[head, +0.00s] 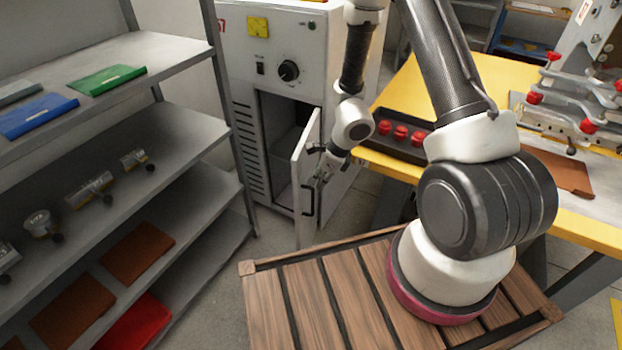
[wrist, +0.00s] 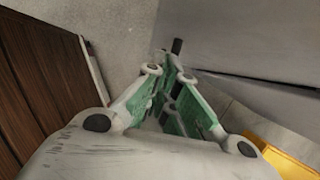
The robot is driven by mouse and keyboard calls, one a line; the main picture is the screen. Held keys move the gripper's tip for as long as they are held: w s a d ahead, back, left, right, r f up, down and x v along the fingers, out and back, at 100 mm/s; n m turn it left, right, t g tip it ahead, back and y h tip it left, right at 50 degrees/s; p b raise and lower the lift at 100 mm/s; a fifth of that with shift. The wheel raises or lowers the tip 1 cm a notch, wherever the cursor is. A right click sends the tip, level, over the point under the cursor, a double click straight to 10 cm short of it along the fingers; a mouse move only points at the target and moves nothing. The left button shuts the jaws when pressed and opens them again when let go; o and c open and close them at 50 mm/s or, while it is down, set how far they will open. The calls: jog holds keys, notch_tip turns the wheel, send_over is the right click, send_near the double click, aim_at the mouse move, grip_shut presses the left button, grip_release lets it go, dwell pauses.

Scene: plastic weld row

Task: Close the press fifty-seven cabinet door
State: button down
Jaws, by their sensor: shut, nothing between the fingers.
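The press cabinet (head: 262,30) is a white box with a dark knob, a yellow sticker and a red number, partly cut off, ending in 7. Its lower door (head: 300,170) stands open, swung out from the right side of the opening. The dark, empty-looking compartment (head: 283,135) shows behind it. A black bar handle (head: 308,199) sits on the door's outer face. My gripper (head: 322,178) is shut and empty, close to that outer face beside the handle. Whether it touches the door is unclear. In the wrist view my gripper's fingertips (wrist: 174,68) meet, with a small dark piece just beyond.
A grey shelf rack (head: 190,125) with binders and metal parts stands at the left. A yellow-edged table (head: 400,165) at the right holds a dark tray (head: 405,150) with red parts. Bare floor (head: 270,230) lies between the rack and the door.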

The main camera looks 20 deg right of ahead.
jog(key=shift+w+a, duration=0.25)
jog(key=shift+a, duration=0.25)
jog(key=shift+w+a, duration=0.25)
jog(key=shift+a, duration=0.2)
